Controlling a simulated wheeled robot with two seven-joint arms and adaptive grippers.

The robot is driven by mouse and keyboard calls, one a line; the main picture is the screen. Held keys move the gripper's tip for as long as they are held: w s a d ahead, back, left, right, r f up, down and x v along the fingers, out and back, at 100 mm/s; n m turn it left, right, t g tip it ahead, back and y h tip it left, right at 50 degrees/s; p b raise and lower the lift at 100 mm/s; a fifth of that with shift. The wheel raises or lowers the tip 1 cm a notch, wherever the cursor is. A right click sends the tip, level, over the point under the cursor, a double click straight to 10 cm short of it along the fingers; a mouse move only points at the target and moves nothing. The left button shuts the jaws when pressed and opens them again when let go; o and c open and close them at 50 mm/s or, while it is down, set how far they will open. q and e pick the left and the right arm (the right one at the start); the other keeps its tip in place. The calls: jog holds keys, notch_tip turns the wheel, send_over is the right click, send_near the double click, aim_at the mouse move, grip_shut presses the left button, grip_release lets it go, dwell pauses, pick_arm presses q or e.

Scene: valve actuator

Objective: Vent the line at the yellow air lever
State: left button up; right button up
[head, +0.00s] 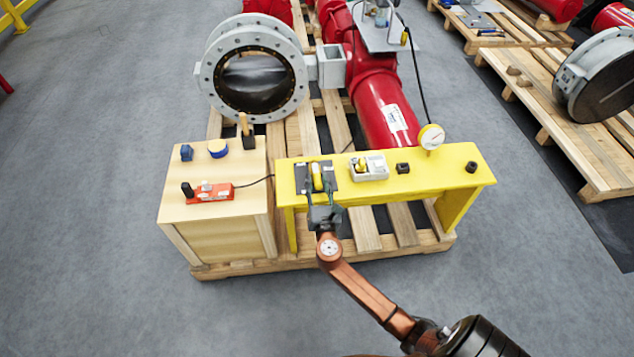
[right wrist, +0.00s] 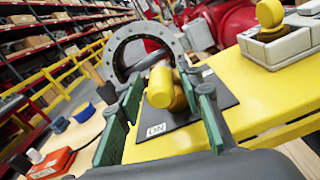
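The yellow air lever (head: 317,177) stands on a dark plate (head: 302,179) at the left end of the yellow bench (head: 435,168). In the right wrist view the lever (right wrist: 162,85) has a rounded yellow grip, and the plate (right wrist: 185,132) carries an "ON" label. My right gripper (head: 318,188) reaches in from the front. In the wrist view its two green-padded fingers (right wrist: 163,92) are spread, one on each side of the lever, with a gap at least on the left. Contact on the right side is unclear. My left gripper is not in view.
A grey box with a yellow knob (head: 369,168), a dark fitting (head: 403,168) and a pressure gauge (head: 431,137) are on or at the bench to the right. A wooden box (head: 230,230) with a red device (head: 209,194) stands left. A large flanged valve (head: 210,75) is behind.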

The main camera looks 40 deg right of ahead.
grip_shut()
dwell(0.4)
